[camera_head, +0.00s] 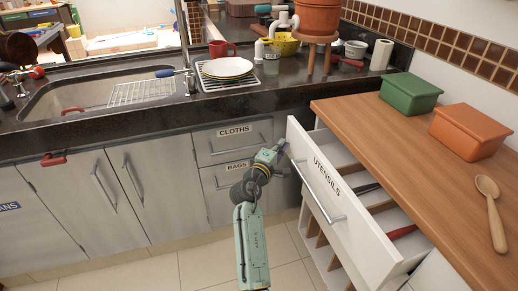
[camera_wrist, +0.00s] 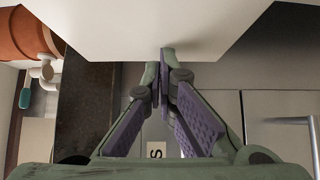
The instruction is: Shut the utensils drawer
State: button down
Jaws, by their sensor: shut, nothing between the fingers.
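The utensils drawer (camera_head: 335,205) is a white drawer with a grey handle (camera_head: 322,190) and the label UTENSILS. It is pulled well out from under the wooden counter, and dark and red-handled utensils show inside. My gripper (camera_head: 281,146) is at the far left end of the drawer front, near its top edge. In the wrist view, my gripper (camera_wrist: 166,55) is shut and empty, its fingertips at the edge of a white panel (camera_wrist: 150,25) that looks like the drawer front. I cannot tell whether they touch it.
The wooden counter (camera_head: 385,135) holds a green box (camera_head: 409,95), an orange box (camera_head: 470,132) and a wooden spoon (camera_head: 492,212). Tiled floor (camera_head: 180,270) is clear in front.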

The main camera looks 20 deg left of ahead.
aim_at(311, 135)
jog(key=w+d, duration=0.4)
jog(key=d, duration=0.1)
jog(key=w+d+p, duration=0.1)
jog(key=d, duration=0.2)
jog(key=shift+w+d, duration=0.2)
jog(key=shift+w, duration=0.2)
jog(key=shift+d+r, duration=0.1)
